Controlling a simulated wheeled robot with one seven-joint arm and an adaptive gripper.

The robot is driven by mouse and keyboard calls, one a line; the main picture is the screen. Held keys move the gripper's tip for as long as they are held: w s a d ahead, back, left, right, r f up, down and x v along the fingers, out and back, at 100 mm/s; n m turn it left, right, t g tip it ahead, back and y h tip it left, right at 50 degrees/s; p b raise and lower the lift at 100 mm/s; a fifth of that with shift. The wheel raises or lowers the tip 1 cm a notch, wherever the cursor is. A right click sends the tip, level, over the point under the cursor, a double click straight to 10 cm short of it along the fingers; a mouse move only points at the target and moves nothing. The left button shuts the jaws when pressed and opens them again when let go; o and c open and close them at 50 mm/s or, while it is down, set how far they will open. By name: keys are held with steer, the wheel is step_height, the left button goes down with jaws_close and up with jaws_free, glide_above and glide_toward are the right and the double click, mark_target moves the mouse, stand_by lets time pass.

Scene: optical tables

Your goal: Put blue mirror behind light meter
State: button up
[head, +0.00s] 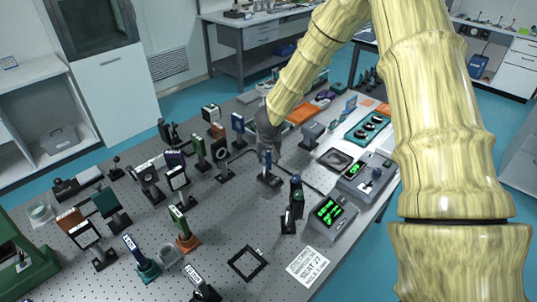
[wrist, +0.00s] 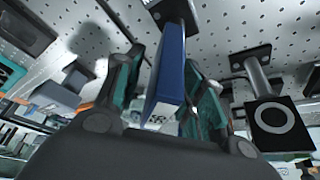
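The blue mirror is an upright blue plate on a post with a black base (head: 268,177); its blue plate (wrist: 167,75) fills the middle of the wrist view. My gripper (wrist: 163,85) is open around it, one dark green-padded finger on each side, with a gap seen on the left; whether the right finger touches is unclear. In the head view my gripper (head: 270,135) hangs just above it. A grey box with a green lit display (head: 328,211), probably the light meter, stands to its lower right. A similar box (head: 355,171) is behind that one.
Several mounted optics crowd the table's left half. A dark post pair (head: 294,200) stands close to the near display box. A round-apertured black mount (wrist: 282,125) is right of my gripper. A black square frame (head: 246,263) and paper label (head: 308,267) lie in front.

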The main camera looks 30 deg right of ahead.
steer(key=shift+r, duration=0.1)
steer(key=v, duration=1.2)
stand_by(0.5)
